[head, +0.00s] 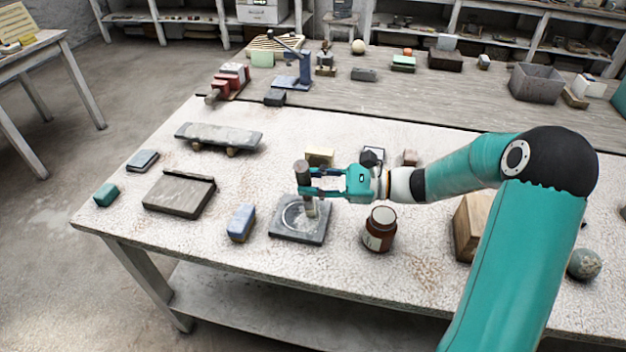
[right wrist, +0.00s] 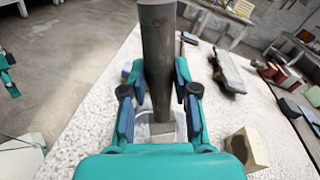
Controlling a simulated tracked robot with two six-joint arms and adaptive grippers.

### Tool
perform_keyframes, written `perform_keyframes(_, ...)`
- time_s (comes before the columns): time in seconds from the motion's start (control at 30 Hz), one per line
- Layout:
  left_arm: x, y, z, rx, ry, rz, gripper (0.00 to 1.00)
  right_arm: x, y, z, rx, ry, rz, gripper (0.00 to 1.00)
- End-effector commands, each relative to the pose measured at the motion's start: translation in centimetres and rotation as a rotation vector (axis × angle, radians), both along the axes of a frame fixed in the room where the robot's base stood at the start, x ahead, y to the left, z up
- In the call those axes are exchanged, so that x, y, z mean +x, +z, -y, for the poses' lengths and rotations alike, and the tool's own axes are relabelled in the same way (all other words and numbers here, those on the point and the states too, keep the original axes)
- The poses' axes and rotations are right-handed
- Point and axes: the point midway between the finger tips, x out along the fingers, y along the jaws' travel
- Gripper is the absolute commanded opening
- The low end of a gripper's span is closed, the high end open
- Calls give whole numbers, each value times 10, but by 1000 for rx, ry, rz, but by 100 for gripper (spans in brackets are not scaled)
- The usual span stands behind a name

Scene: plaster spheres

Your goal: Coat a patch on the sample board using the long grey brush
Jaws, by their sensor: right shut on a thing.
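My right gripper (head: 303,184) is shut on the long grey brush (head: 301,168), held near upright; the brush also shows in the right wrist view (right wrist: 158,50). The brush's pale lower end (head: 311,208) is over a grey square board (head: 289,235) with a light ring-shaped mark. I cannot tell whether the tip touches it. A dark grey board (head: 178,197) with a raised back edge lies further left; I cannot tell which one is the sample board. Part of my left arm shows at the left edge of the right wrist view (right wrist: 6,75); its fingers are unclear.
A brown jar (head: 379,230) stands right of the square board, and a blue block (head: 241,222) lies left of it. A yellowish block (head: 319,157) is behind. A plank on feet (head: 219,135) lies back left. The table's front strip is clear left of my right arm.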

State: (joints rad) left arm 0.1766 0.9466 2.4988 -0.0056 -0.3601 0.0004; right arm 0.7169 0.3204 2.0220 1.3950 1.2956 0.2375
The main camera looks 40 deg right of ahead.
Motion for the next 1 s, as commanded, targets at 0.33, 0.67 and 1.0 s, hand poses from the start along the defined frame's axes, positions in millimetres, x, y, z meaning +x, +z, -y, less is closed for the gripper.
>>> perform_keyframes(0.33,0,-3,0,0,0,0,98,-7,1,-8,1,0,-1,0)
perform_keyframes(0.67,0,-8,0,0,0,0,98,-15,0,-17,-1,0,1,0)
perform_keyframes(1.0,0,-5,0,0,0,0,98,-9,0,-10,0,-1,0,0)
